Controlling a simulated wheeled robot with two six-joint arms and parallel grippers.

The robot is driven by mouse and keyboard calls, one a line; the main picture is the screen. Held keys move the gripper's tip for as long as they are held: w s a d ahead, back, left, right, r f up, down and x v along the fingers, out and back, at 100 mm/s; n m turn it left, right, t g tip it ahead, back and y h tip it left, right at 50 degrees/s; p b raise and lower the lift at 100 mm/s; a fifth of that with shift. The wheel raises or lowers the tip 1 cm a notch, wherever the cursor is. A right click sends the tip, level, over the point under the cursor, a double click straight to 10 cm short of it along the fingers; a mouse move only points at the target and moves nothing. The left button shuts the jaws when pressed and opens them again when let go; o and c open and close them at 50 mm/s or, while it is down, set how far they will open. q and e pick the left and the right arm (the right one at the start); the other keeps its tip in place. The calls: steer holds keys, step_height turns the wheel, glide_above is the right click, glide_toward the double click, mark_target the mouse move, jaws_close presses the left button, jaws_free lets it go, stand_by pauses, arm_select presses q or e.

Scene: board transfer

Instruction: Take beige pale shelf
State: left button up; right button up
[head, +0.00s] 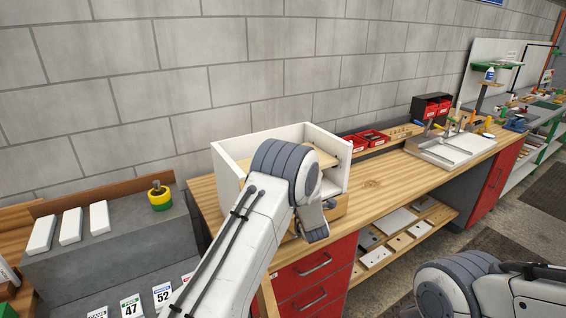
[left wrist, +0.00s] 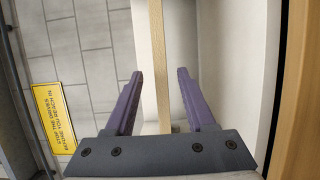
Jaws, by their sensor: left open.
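A white open-topped cabinet (head: 228,168) stands on the wooden workbench, and its white walls also show in the left wrist view (left wrist: 240,70). The beige pale shelf (head: 327,157) is inside it, partly hidden by my left arm. In the left wrist view the shelf (left wrist: 158,50) appears edge-on as a narrow upright strip. My left gripper (left wrist: 160,74) is open, with one purple finger on each side of the strip and a gap visible on both sides. In the head view my left arm hides its fingers. My right arm shows at bottom right, but its gripper is out of view.
The wooden bench top (head: 375,178) is clear right of the cabinet. Red bins (head: 372,138) and tools stand behind. Red drawers (head: 315,270) are below. A grey block (head: 110,255) at left holds white pieces and a yellow-green roll (head: 159,198). A yellow warning sign (left wrist: 54,117) shows in the wrist view.

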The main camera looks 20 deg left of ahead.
arm_select(q)
steer(key=p+x, duration=0.3)
steer(key=x, duration=0.2)
steer(key=shift+s, duration=0.1)
steer(key=shift+w+a+f, duration=0.1)
steer(key=shift+w+a, duration=0.05)
steer(key=shift+w, duration=0.15)
jaws_close()
steer(key=shift+r, duration=0.2)
